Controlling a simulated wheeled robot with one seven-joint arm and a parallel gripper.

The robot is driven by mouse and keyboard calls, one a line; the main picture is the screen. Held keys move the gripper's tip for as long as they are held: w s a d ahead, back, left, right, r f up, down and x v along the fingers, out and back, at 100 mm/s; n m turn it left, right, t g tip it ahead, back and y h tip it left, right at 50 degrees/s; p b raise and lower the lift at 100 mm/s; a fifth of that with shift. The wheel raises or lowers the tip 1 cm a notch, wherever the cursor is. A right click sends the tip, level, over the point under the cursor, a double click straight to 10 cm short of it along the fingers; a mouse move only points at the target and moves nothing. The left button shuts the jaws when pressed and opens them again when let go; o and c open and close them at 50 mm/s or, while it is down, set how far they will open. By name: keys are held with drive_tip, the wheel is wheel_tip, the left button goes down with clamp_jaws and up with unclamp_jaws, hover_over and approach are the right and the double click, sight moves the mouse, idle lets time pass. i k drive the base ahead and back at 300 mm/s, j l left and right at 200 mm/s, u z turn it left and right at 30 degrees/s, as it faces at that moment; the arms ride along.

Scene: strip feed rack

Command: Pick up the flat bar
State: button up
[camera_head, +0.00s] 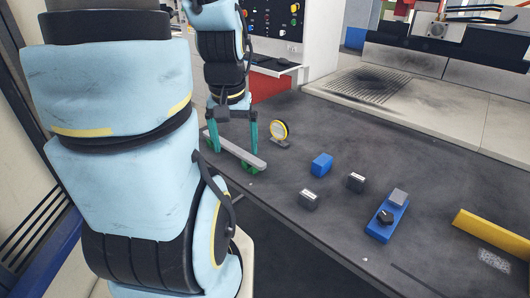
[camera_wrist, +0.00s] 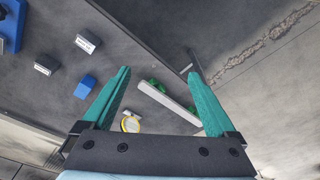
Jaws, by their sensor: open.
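The flat bar (camera_head: 241,152) is a long light grey strip lying on green supports (camera_head: 250,168) near the table's front left edge. It also shows in the wrist view (camera_wrist: 169,103), slanting between my fingers, with green supports (camera_wrist: 157,84) beside it. My gripper (camera_head: 232,148) has two teal fingers, spread apart and empty, one near each side of the bar in the head view. In the wrist view, my gripper (camera_wrist: 160,75) has clear gaps between its fingers and the bar. I cannot tell the height of the fingertips over the bar.
A yellow round gauge (camera_head: 279,131) stands just right of the bar. A blue block (camera_head: 322,164), two small grey blocks (camera_head: 309,199) (camera_head: 356,182) and a blue fixture (camera_head: 387,216) lie farther right. A yellow bar (camera_head: 492,234) lies at the right. The dark table between them is clear.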

sight(259, 165)
drive_tip(key=i+u, duration=0.15)
drive_tip(key=u, duration=0.25)
drive_tip(key=i+u, duration=0.15)
drive_tip(key=u, duration=0.25)
drive_tip(key=i+l+u, duration=0.15)
drive_tip(key=u, duration=0.25)
